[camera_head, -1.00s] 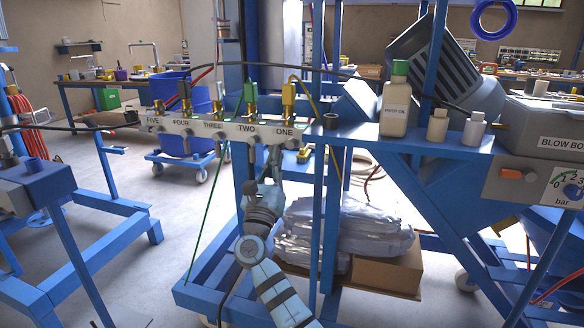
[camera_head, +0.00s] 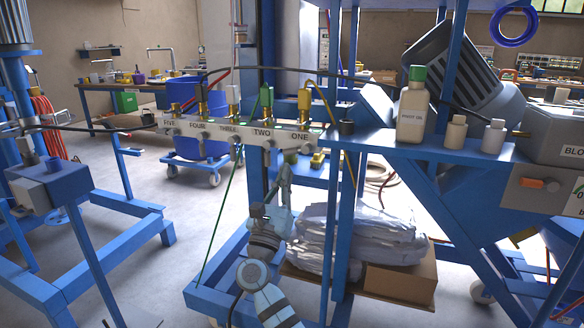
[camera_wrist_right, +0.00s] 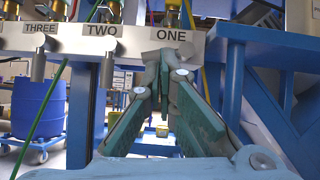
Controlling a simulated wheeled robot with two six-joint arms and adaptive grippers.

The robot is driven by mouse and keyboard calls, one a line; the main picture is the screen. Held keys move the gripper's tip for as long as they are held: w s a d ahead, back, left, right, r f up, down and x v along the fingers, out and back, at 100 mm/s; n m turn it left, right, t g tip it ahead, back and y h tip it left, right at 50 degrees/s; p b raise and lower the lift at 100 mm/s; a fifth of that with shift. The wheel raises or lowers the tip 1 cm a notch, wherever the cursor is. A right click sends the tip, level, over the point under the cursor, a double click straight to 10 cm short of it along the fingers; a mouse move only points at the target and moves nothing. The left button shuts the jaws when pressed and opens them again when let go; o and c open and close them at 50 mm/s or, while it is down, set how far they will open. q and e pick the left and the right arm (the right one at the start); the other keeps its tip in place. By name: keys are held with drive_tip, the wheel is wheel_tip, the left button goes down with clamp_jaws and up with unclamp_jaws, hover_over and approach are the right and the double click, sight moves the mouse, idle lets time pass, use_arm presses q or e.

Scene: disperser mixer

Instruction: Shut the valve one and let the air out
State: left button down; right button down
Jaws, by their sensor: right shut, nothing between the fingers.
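Valve one has a brass body with a yellow fitting (camera_head: 304,100) at the right end of the valve row, above the label ONE (camera_head: 297,140). The label also shows in the wrist view (camera_wrist_right: 167,51). My right gripper (camera_head: 285,172) is just below the ONE label. Grey knobs hang under TWO (camera_wrist_right: 108,70) and THREE (camera_wrist_right: 38,66). My left gripper is not in view.
A blue upright post (camera_head: 343,215) stands right of my right arm. A green-capped bottle (camera_head: 412,110) and two small bottles stand on the blue shelf. A green line (camera_head: 222,210) hangs left of the gripper. White bags (camera_head: 355,240) lie below right.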

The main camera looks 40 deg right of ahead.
drive_tip(key=v, duration=0.3)
drive_tip(key=shift+s+a, duration=0.15)
drive_tip(key=shift+a, duration=0.05)
idle(0.3)
